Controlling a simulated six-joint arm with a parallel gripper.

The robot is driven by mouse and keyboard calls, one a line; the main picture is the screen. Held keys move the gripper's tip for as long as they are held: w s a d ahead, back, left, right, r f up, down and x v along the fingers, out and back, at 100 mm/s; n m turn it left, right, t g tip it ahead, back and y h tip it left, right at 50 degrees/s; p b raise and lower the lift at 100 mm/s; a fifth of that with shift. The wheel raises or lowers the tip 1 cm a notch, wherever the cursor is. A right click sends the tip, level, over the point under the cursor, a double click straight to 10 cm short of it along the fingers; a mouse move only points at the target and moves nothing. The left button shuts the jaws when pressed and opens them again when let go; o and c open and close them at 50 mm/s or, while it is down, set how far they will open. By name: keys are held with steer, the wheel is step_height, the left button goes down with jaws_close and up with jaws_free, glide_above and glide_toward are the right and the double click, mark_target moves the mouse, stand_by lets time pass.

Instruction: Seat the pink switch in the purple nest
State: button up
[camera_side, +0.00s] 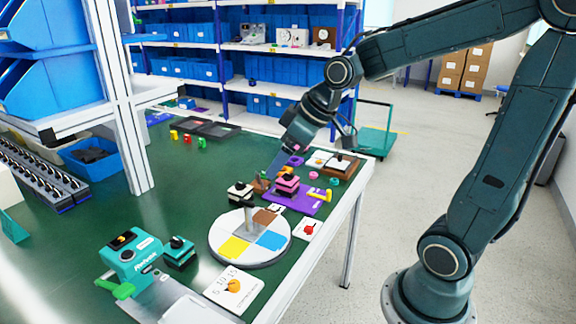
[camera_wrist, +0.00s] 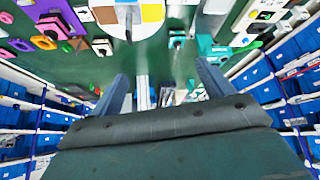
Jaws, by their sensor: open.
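The pink switch (camera_side: 287,185), with a dark top, stands at the purple nest (camera_side: 312,205), a flat purple piece near the table's right edge. They overlap in the side view, and I cannot tell whether the switch is seated. In the wrist view the pink switch (camera_wrist: 53,28) is at the upper left, against the purple nest (camera_wrist: 73,14). My gripper (camera_side: 273,172) is behind and left of the switch in the side view. In the wrist view my gripper (camera_wrist: 163,85) has its fingers wide apart, with nothing between them.
A round turntable (camera_side: 228,250) with coloured sectors is in front of the nest. A cream switch (camera_side: 240,191) stands to the left of the pink one. A teal box (camera_side: 130,255) is at front left, and a wooden-edged block (camera_side: 340,165) is behind the nest. Green table is clear at middle left.

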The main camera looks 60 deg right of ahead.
steer(key=s+a+r+m, duration=0.1)
steer(key=s, duration=0.6)
steer(key=s+a+r+m+h, duration=0.1)
steer(key=s+a, duration=0.1)
steer(key=s, duration=0.6)
steer(key=shift+s+a+m+g, duration=0.3)
steer(key=shift+m, duration=0.1)
